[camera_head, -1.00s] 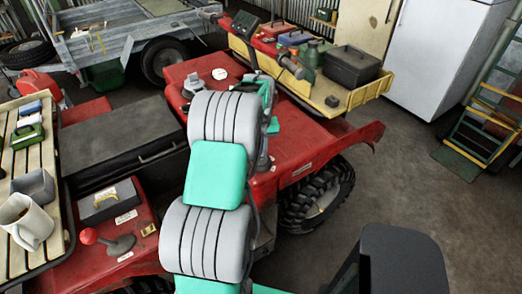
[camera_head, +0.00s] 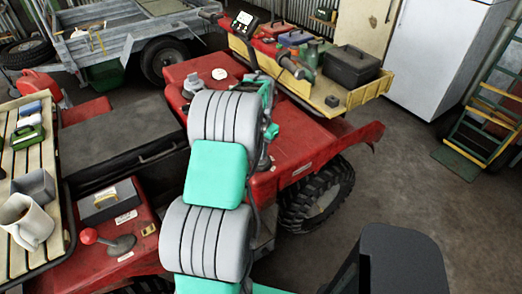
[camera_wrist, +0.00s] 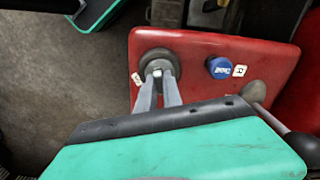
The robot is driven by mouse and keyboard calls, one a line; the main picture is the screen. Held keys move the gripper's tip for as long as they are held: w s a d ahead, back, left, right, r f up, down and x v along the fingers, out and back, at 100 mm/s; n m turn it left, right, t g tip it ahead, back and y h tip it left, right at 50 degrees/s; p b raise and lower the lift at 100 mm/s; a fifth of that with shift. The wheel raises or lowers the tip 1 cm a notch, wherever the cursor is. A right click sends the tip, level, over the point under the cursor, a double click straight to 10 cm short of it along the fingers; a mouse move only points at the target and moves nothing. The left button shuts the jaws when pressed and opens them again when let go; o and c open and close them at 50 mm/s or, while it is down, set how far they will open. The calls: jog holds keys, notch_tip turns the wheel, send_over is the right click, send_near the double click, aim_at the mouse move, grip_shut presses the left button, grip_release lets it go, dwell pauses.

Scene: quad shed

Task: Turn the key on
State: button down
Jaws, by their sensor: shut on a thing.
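In the wrist view a round dark key switch (camera_wrist: 157,64) sits at the left of a red panel (camera_wrist: 203,48). My gripper (camera_wrist: 158,75) reaches into the switch, its two grey fingers close together on the key (camera_wrist: 157,72), which they mostly hide. Small white labels stand beside the switch, too small to read. In the head view my arm hides the switch and most of the gripper. The display (camera_head: 243,20) on the quad's handlebar is lit, with a white screen.
A blue knob (camera_wrist: 219,67) is on the panel right of the switch, and a lever with a dark ball (camera_wrist: 299,148) lies at lower right. In the head view the red quad (camera_head: 295,140) carries a loaded yellow rack (camera_head: 356,97).

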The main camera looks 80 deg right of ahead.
jog(key=c, duration=1.5)
grip_release()
jog(key=shift+r, duration=0.1)
notch_tip(320, 180, up, 8)
jog(key=p, duration=0.5)
